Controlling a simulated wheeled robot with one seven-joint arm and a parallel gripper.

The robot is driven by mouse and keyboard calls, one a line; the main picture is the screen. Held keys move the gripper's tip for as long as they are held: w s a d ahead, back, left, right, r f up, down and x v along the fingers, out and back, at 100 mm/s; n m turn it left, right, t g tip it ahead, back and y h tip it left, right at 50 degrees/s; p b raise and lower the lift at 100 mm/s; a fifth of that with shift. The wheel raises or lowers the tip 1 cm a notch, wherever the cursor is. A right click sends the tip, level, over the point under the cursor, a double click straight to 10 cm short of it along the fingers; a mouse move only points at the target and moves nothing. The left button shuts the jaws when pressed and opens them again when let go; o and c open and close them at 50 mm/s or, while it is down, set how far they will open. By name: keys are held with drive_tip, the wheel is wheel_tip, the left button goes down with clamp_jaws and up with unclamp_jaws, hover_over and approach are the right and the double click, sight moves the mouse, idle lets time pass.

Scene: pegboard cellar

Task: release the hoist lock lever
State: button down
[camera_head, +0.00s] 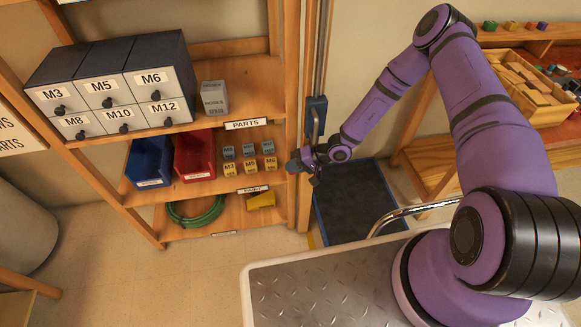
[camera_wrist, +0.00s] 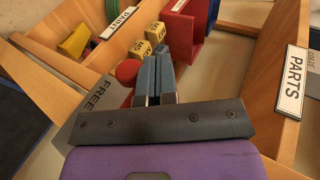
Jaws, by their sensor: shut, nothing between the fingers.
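A red ball knob (camera_wrist: 127,71), apparently the end of the lock lever, shows in the wrist view. It sits just left of my gripper's fingers (camera_wrist: 157,62), very close to them; I cannot tell whether they touch. A grey plate marked FREE (camera_wrist: 98,97) lies beside and below the knob. The rest of the lever is hidden. My gripper is shut and empty. In the head view my gripper (camera_head: 293,166) is at the shelf's right upright, below a blue bracket (camera_head: 316,103) with a grey handle on a vertical rail. The red knob is not discernible there.
A wooden shelf (camera_head: 222,126) holds a drawer cabinet (camera_head: 113,83), a blue bin (camera_head: 150,160), a red bin (camera_head: 194,154) and small labelled blocks. A dark platform (camera_head: 350,205) stands low right of the upright. The floor before the shelf is clear.

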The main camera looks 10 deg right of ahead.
drive_tip(key=s+d, duration=0.2)
drive_tip(key=d, duration=1)
drive_tip(key=shift+d+r, duration=0.15)
drive_tip(key=shift+s, duration=0.1)
